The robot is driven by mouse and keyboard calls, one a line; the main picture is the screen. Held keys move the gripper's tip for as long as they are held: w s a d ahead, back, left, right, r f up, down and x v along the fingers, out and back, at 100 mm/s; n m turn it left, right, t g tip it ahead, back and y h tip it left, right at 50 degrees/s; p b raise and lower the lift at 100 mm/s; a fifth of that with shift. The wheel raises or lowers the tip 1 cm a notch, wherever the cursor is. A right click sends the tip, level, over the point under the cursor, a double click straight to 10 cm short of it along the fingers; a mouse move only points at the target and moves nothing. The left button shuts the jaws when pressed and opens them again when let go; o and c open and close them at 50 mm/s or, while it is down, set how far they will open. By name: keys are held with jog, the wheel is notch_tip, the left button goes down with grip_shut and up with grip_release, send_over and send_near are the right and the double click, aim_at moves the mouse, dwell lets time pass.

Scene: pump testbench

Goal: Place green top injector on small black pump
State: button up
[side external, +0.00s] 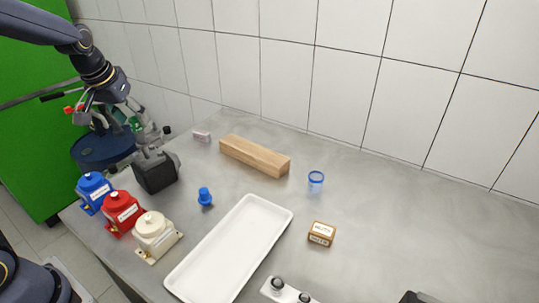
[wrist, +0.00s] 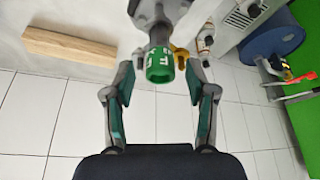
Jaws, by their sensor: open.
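The small black pump (side external: 157,174) is a dark box at the left end of the table in the side view. A grey upper part rises above it, close to my gripper (side external: 131,122). A small patch of green shows there between the dark arm parts. In the wrist view the green top injector (wrist: 160,66) has a lettered green cap and a dark grey body running upward. My gripper (wrist: 161,76) is open, with one finger on each side of the green cap and visible gaps. Whether the injector touches the pump is hard to tell.
Blue (side external: 93,191), red (side external: 122,213) and cream (side external: 155,234) pumps stand along the front left edge. A blue knob-like part (side external: 205,197), white tray (side external: 174,285), wooden block (side external: 254,157) and labelled box (side external: 321,234) are on the table.

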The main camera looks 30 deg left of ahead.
jog(key=v, duration=0.9)
jog(key=s+d+f+m+t+h, duration=0.1)
jog(key=s+d+f+m, duration=0.3)
jog(key=s+d, duration=0.8)
jog(key=shift+s+d+f+h, duration=0.3)
jog(key=shift+s+d+h, duration=0.1)
jog(key=shift+d, duration=0.25)
